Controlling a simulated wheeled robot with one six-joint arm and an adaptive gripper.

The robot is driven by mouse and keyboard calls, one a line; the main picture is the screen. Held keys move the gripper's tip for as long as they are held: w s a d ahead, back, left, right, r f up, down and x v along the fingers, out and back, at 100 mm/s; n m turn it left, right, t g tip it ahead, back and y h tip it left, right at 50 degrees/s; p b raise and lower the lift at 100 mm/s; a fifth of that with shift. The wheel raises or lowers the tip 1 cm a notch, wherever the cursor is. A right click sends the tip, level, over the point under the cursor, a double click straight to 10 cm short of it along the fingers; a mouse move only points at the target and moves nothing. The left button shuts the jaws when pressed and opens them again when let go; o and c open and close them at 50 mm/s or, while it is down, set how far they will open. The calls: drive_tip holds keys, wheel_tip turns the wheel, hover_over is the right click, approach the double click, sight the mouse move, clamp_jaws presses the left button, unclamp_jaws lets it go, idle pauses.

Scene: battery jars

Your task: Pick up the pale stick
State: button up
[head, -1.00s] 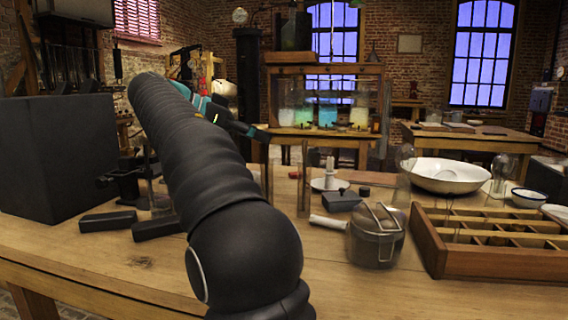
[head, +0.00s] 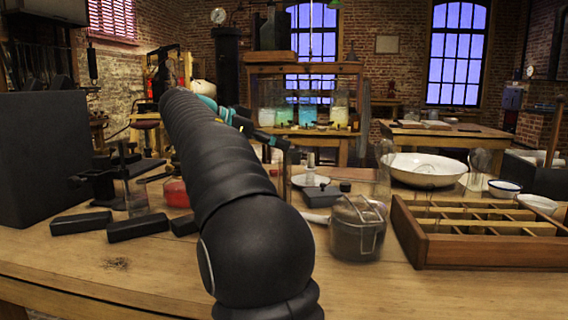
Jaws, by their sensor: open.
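A short pale stick (head: 314,217) lies on the table, its right end running behind a lidded jar (head: 358,228). Another small whitish upright piece (head: 310,164) stands at the white saucer (head: 302,181) farther back. I cannot tell for sure which one is the pale stick. My gripper (head: 278,143) is at the far end of my arm, above the table and up and left of both pale pieces. It is small and partly hidden by my arm. Its jaws are open and it touches neither piece.
A wooden compartment tray (head: 470,254) and a white basin (head: 424,170) are at right. Black blocks (head: 137,226) and a big dark box (head: 40,155) are at left. The front table strip is clear.

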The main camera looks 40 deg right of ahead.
drive_tip(key=shift+x, duration=1.45)
drive_tip(key=shift+c, duration=0.3)
clamp_jaws()
drive_tip(key=shift+r, duration=0.1)
wheel_tip(320, 180, up, 18)
drive_tip(key=p, duration=0.7)
drive_tip(key=shift+a, duration=0.1)
